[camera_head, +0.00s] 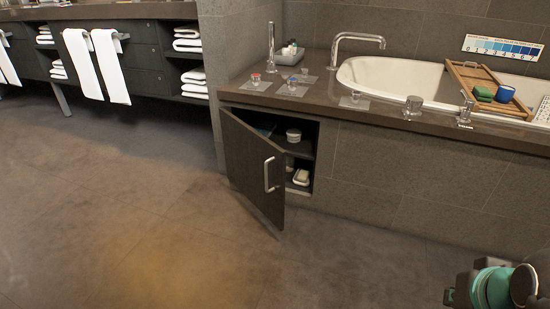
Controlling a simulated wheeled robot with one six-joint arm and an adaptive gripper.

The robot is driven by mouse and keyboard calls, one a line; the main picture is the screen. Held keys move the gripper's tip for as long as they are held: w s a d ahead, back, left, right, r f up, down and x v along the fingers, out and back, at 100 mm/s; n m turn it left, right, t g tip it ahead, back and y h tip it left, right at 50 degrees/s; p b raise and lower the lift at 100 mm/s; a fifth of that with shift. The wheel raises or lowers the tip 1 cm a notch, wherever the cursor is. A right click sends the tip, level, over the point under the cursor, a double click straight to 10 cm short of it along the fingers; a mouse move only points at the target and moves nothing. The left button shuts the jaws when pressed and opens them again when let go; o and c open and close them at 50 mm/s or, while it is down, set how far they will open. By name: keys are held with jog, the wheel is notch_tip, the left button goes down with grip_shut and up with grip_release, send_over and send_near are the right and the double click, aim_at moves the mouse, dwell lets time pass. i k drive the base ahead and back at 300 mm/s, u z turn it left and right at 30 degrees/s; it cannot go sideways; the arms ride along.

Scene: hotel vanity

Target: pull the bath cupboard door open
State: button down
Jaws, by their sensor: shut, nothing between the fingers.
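The bath cupboard door (255,169) is a dark panel in the front of the bath surround. It stands well open, hinged on its left side and swung out over the floor. Its metal bar handle (268,174) is upright near the free edge, with nothing touching it. The cupboard interior (312,135) shows to the right of the door, with a shelf and small white items. Part of my arm shows in the lower right corner, well away from the door. I can make out no gripper fingers there.
The tiled floor (150,215) in front of the cupboard is clear. The bathtub (400,75) has taps and a wooden tray (487,85) with blue and green items. Small coloured-top items stand on the ledge (330,97). A vanity with towels (110,65) is at left.

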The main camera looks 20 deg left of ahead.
aim_at(256, 165)
jog(key=k, duration=0.1)
jog(key=u, duration=1.45)
jog(key=i, duration=1.25)
jog(key=z, duration=1.35)
